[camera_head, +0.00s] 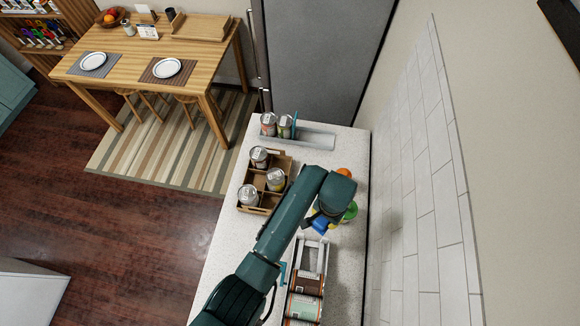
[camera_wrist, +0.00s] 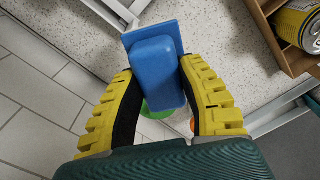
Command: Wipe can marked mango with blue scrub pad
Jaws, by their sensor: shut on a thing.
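My gripper (camera_wrist: 158,78) has its yellow fingers shut on the blue scrub pad (camera_wrist: 153,42), gripping the block on its back. In the head view the blue scrub pad (camera_head: 320,226) shows under the end of my arm, over the counter. No label can be read as mango. A cardboard carrier (camera_head: 268,210) holds three cans: one at the back (camera_head: 259,157), one yellowish at the right (camera_head: 276,179), one at the front left (camera_head: 248,195). A yellow can (camera_wrist: 301,24) lies across the top right of the wrist view, partly cut off.
Two cans (camera_head: 269,124) stand on a grey tray (camera_head: 317,139) at the counter's far end. A rack of several cans (camera_head: 304,282) is at the near end. A green item (camera_head: 350,211) and an orange item (camera_head: 344,172) are beside my gripper. A tiled wall (camera_head: 425,180) bounds the right.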

